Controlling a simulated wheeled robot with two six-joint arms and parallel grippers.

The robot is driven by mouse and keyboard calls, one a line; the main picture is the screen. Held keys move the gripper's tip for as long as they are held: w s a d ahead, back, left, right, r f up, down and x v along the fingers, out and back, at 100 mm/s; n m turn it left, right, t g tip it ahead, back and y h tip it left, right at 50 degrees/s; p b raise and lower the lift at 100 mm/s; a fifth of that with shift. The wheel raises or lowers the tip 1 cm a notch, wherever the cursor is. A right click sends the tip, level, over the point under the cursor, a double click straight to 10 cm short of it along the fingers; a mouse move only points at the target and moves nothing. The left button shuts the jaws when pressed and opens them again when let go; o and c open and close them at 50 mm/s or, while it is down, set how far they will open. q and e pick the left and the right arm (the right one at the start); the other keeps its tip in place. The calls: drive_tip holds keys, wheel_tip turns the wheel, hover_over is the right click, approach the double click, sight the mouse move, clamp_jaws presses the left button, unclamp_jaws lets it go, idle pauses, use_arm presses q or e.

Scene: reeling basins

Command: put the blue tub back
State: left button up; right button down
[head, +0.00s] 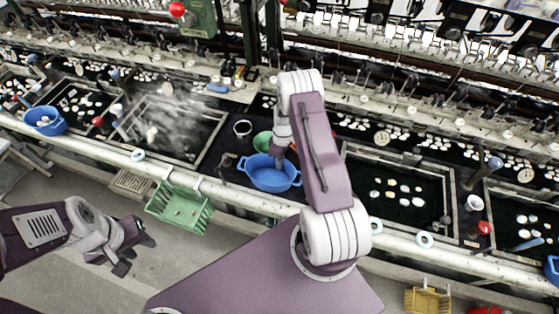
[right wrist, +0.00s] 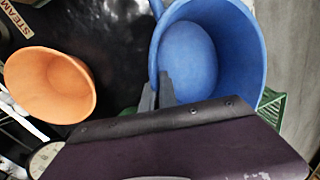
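The blue tub (head: 269,178) has two side handles and stands out at the front rail, between two dark basins. It looks empty in the right wrist view (right wrist: 225,40), where it fills the upper middle. My right gripper (right wrist: 157,92) has its two dark fingers close together at the tub's wall, one outside and one inside, pinching it. In the head view my right arm hides part of the tub's far rim. Whether the tub rests on the ledge or hangs just above it, I cannot tell. My left gripper (head: 136,254) is open and empty at the lower left, over the floor.
A green bowl (head: 262,141) and a small dark-rimmed cup (head: 242,128) stand behind the tub. An orange bowl (right wrist: 50,85) is beside it in the right wrist view. A green crate (head: 180,208) hangs on the rail (head: 230,192). Another blue tub (head: 45,122) stands far left.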

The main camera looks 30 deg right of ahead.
drive_tip(key=shift+f, duration=0.2)
drive_tip(key=c, duration=1.7)
unclamp_jaws()
drive_tip(key=shift+a, duration=0.1)
